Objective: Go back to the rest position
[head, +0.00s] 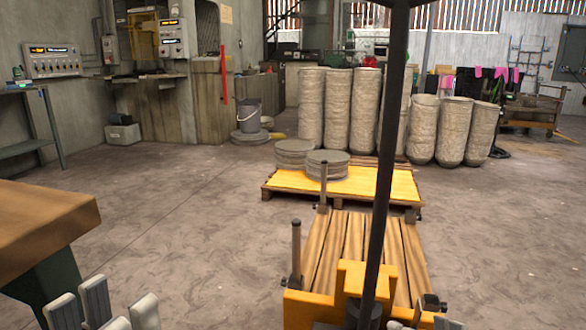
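My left gripper (107,312) shows at the bottom left edge with its pale grey fingers pointing up. There is a gap between the fingers and nothing is between them. It is beside the wooden-topped table (45,225), apart from it. Pale grey tips that look like my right gripper (423,325) just show at the bottom edge, right of the dark pole. Most of that gripper is out of the frame, so its opening is unclear.
A yellow-orange cart with wooden slats (345,250) and a dark upright pole (385,160) stands in front. Behind it is a yellow pallet (385,183) with round stacks (327,164). Tall stacks of bowls (338,110) line the back. The floor at centre left is clear.

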